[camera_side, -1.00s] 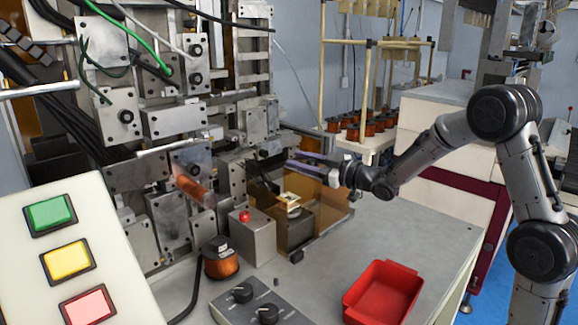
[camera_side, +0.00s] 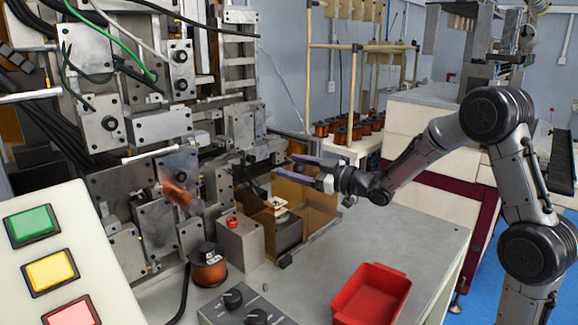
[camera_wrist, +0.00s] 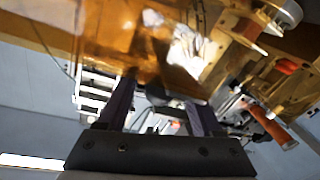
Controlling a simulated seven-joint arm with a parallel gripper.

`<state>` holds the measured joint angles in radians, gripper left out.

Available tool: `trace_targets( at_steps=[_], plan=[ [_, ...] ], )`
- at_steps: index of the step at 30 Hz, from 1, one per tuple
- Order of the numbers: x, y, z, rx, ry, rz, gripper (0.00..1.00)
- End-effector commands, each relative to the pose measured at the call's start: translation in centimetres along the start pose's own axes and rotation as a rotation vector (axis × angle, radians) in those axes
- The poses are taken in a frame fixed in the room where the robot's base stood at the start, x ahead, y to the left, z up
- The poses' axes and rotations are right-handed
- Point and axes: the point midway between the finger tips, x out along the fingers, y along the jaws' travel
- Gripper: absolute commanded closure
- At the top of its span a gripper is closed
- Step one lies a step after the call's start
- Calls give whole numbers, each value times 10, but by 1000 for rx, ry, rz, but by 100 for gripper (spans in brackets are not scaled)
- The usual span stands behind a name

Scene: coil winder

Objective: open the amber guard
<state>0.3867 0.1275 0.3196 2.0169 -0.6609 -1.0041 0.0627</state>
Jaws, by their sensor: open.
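The amber guard (camera_side: 314,208) is a see-through amber panelled enclosure around a small fixture on the bench, right of the machine. In the wrist view a large amber panel (camera_wrist: 130,45) fills the upper middle, above and partly in front of my fingertips. My gripper (camera_side: 284,166) is open and empty, its two lilac fingers apart and pointing left above the guard's upper edge. Its dark fingers also show in the wrist view (camera_wrist: 158,100). I cannot tell whether a finger touches the guard. A small pale part (camera_side: 277,202) sits on the fixture inside the guard.
A grey box with a red button (camera_side: 232,222) and a copper coil (camera_side: 209,266) stand left of the guard. A red bin (camera_side: 371,296) and a knob box (camera_side: 240,303) are in front. The bench to the right is clear. Machine plates rise close on the left.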

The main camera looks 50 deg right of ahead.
Motion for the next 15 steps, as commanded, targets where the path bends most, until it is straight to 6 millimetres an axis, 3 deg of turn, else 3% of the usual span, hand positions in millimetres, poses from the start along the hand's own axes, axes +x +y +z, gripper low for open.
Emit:
trace_targets(
  at_steps=[9,15],
  plan=[
    [-70,1,0,0,-1,6,33],
    [-103,1,0,0,1,4,33]
  ],
)
